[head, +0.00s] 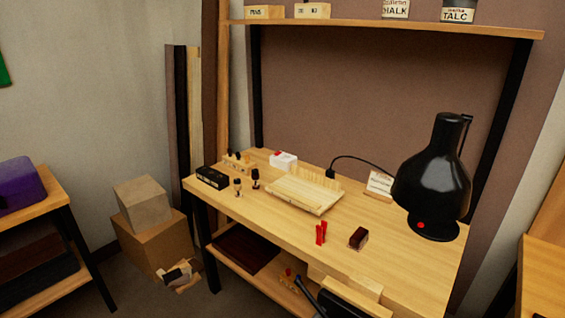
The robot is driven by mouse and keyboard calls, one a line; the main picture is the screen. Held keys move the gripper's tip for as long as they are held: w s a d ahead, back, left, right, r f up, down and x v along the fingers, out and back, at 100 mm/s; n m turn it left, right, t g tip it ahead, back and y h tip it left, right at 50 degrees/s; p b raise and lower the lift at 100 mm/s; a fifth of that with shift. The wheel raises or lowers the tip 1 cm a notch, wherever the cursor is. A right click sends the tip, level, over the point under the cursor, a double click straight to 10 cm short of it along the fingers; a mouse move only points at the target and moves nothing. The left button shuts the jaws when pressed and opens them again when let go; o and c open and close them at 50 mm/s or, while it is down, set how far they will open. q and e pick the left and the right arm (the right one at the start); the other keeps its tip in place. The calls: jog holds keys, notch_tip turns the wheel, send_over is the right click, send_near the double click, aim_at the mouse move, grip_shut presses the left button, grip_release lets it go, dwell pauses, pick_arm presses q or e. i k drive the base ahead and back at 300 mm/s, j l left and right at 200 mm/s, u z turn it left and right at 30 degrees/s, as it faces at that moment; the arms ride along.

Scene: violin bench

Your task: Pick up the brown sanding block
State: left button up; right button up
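The brown sanding block (358,238) is a small dark reddish-brown block. It lies on the light wooden bench top (400,262), near the front edge and right of the middle, in the head view. Its top and sides show and nothing covers it. A red clamp-like piece (321,233) stands just to its left, apart from it. I cannot make out either of my grippers in this view.
A black lamp (433,180) stands on the bench right of the block. A wooden tray (304,190), small dark pegs, a black box (212,177) and a small card (380,184) are farther back. Bare bench top surrounds the block. A shelf (400,22) spans above.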

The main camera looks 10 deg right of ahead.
aim_at(358, 239)
jog(key=i+j, duration=0.2)
jog(key=i, duration=0.3)
jog(key=z, duration=1.35)
